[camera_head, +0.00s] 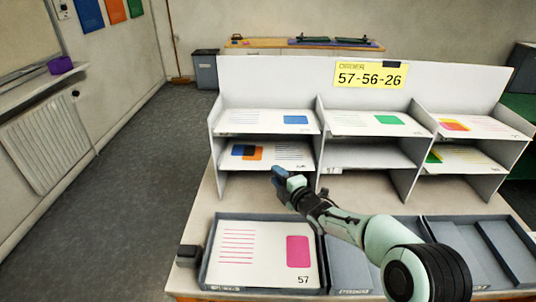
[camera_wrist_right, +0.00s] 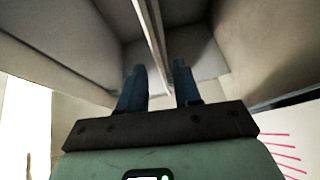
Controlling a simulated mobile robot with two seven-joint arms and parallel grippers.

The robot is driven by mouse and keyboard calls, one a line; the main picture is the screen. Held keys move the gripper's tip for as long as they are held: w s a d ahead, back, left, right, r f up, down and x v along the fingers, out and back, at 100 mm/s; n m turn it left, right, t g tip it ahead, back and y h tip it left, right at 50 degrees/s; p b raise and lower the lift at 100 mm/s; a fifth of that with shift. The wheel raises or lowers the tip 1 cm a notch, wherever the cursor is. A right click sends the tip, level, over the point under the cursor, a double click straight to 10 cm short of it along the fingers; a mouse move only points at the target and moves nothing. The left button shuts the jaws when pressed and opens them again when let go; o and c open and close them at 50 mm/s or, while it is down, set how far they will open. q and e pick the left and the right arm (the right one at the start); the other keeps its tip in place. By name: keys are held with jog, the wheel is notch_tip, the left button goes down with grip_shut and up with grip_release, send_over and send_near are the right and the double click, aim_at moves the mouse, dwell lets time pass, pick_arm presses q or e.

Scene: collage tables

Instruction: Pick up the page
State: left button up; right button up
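My right gripper (camera_head: 281,176) is in front of the lower left compartment of the white shelf, near its divider. In the right wrist view its two blue fingers (camera_wrist_right: 160,85) stand apart, with no page seen between them. A page with blue and orange squares (camera_head: 285,152) lies in that lower left compartment, just beyond the fingers. Other pages are a blue-square page (camera_head: 255,120), a green-square page (camera_head: 360,121), a pink-orange page (camera_head: 485,127) and a yellow-green page (camera_head: 475,158). A page marked 57 (camera_head: 262,262) lies in the front left tray. My left gripper is not in view.
The shelf divider (camera_wrist_right: 150,30) rises close beyond the fingers. The lower middle compartment (camera_head: 365,155) is empty. A yellow card (camera_head: 371,75) above reads 57-56-26. Grey trays (camera_head: 500,245) line the table front, partly hidden by my right arm.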

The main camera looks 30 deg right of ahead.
jog(key=w, duration=0.4)
jog(key=shift+w+a+f, duration=0.15)
jog(key=shift+w, duration=0.1)
jog(key=shift+c, duration=0.3)
grip_shut()
